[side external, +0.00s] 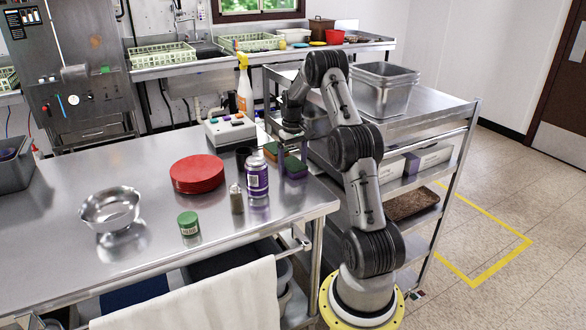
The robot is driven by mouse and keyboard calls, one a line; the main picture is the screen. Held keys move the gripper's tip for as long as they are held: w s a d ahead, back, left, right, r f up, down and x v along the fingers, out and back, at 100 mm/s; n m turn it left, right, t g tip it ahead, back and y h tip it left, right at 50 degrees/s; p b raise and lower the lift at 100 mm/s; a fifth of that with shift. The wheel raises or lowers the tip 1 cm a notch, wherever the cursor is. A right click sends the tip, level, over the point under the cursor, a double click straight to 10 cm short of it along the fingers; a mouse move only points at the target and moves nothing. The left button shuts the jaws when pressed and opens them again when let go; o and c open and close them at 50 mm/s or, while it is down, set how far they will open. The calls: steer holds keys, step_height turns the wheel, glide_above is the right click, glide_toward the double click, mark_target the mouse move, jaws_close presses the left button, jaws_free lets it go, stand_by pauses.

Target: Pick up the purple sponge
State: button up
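A sponge with a dark green top and a purple lower part (294,173) lies near the right edge of the steel table (140,255). A second sponge, orange-brown and green (271,149), lies just behind and left of it. My gripper (289,141) points down above the two sponges, close to their far side. Its fingers are small and dark, so I cannot tell whether they are open or touch a sponge.
A purple-labelled container (257,177), a small grey bottle (236,199), a dark cup (243,157) and a red round tin (197,174) stand left of the sponges. A boxy device (230,131) and spray bottle (244,85) are behind. A steel cart (425,115) stands right.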

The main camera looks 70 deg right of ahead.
steer(key=c, duration=0.9)
steer(key=shift+c, duration=0.2)
